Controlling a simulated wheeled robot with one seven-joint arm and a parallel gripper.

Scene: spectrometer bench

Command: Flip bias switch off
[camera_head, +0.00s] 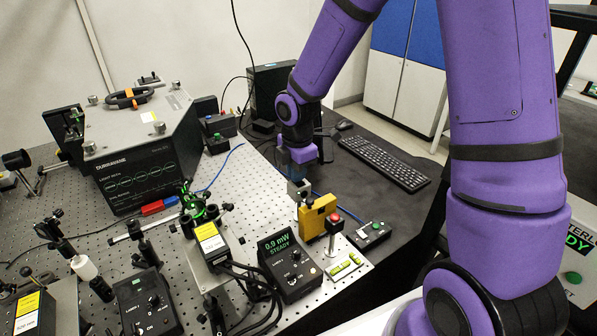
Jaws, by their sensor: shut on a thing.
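My gripper (299,176) is at the end of the purple arm, pointing down over the right side of the perforated bench. It is shut on a small part at a grey block (299,192), just behind a mustard-yellow block (318,216). The fingertips are small and partly hidden, so I cannot make out the part between them. No switch labelled bias can be read, and its position cannot be told. A small black box (368,236) with a green button lies right of the yellow block, with a blue cable near it.
A red-topped post (334,222) stands in front of the yellow block. A meter (290,265) reads "0.9 mW STEADY". A large laser housing (140,170) stands at the left. A keyboard (384,163) lies on the dark table at the right. Optic mounts crowd the front left.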

